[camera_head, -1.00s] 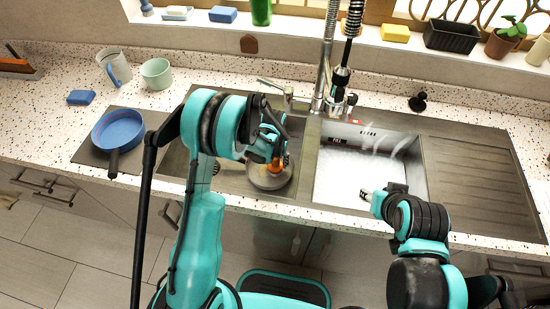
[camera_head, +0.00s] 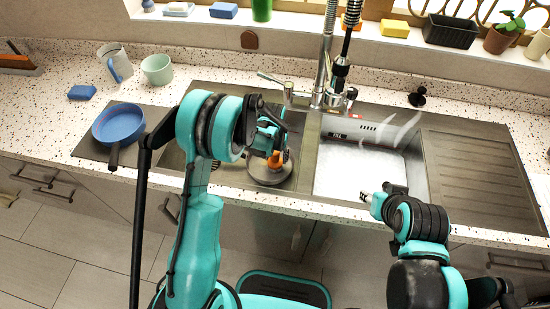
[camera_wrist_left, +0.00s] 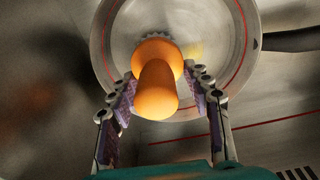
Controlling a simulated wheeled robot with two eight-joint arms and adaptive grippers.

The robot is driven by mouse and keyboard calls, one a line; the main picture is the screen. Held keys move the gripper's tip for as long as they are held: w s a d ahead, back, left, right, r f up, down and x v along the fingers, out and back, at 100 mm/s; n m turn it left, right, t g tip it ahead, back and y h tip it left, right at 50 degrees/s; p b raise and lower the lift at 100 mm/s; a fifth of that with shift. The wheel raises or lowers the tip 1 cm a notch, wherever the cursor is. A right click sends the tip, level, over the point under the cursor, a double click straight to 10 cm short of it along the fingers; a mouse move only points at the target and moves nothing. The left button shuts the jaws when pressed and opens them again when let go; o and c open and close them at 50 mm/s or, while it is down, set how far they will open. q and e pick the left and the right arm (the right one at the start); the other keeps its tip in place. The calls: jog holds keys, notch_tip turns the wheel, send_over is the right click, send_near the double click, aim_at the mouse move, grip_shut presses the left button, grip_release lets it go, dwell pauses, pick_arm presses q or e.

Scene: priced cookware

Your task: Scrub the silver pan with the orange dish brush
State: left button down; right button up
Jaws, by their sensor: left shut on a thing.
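The silver pan (camera_head: 258,174) sits in the left sink basin, partly hidden by my left arm. In the left wrist view the pan (camera_wrist_left: 118,35) has a red ring inside its rim, and its dark handle points right. My left gripper (camera_head: 270,146) is over the pan, shut on the orange dish brush (camera_head: 278,160). In the left wrist view the orange handle (camera_wrist_left: 157,90) is between the two fingers (camera_wrist_left: 162,78), with the brush head over the pan's inside. Whether the bristles touch the pan is hidden. My right gripper (camera_head: 373,198) is by the right basin's front edge; its fingers are too small to read.
The right basin (camera_head: 355,175) holds whitish water with steam above it. The faucet (camera_head: 325,75) stands behind the divider. A blue pan (camera_head: 118,123) is on the left drainboard, near a blue sponge (camera_head: 81,92) and mugs. The right drainboard (camera_head: 470,170) is clear.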

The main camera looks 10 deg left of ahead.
pick_arm(q)
jog(key=r+p, duration=0.1)
jog(key=r, duration=0.2)
jog(key=shift+a+r, duration=0.2)
jog(key=shift+d+r+p, duration=0.1)
jog(key=shift+r+p, duration=0.5)
jog(key=shift+r, duration=0.1)
jog(key=shift+r+p, duration=0.7)
jog(key=shift+r, duration=0.6)
jog(key=shift+w+f+b, duration=0.3)
jog(key=shift+f+b, duration=0.2)
jog(key=shift+f, duration=0.1)
jog(key=shift+w+f+b, duration=0.3)
jog(key=shift+f+b, duration=0.2)
jog(key=shift+f, duration=0.05)
jog(key=shift+r, duration=0.1)
